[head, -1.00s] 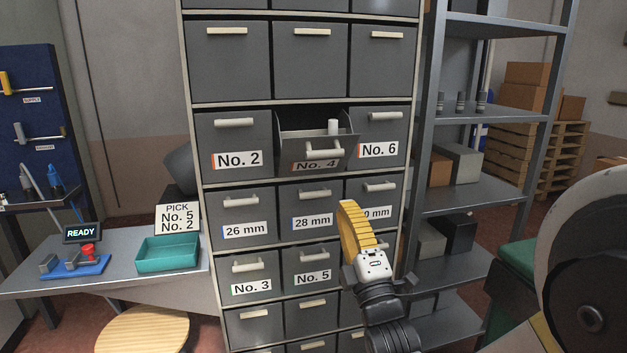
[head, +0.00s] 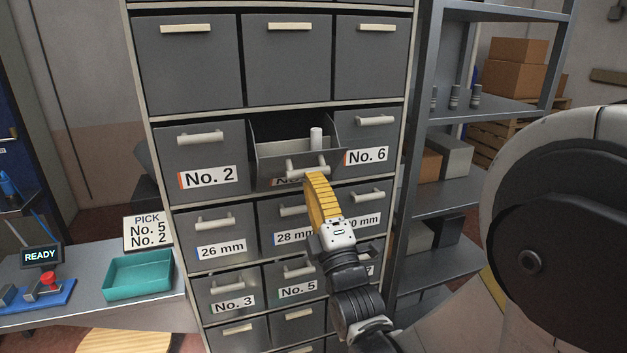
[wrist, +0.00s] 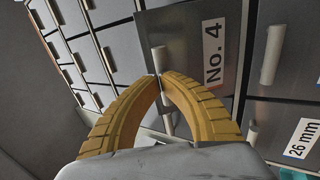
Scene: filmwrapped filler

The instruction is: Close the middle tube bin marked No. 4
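The grey bin marked No. 4 (head: 268,169) is pulled open and tilted forward in the middle column of the cabinet, between bins No. 2 and No. 6. A white cylinder (head: 316,137) stands up inside it. Its pale handle (head: 307,169) shows on the front; the label is mostly hidden by my gripper in the head view. My gripper (head: 313,178), with yellow ribbed fingers, is just in front of this bin's lower front. In the wrist view its fingertips (wrist: 158,79) come together at the No. 4 handle (wrist: 158,60); I cannot tell whether they touch it.
Bins No. 2 (head: 205,155) and No. 6 (head: 367,138) are shut on either side. Bins marked 26 mm (head: 215,235) and 28 mm sit shut below. A metal shelf rack (head: 421,100) stands right. A teal tray (head: 140,275) lies on the left bench.

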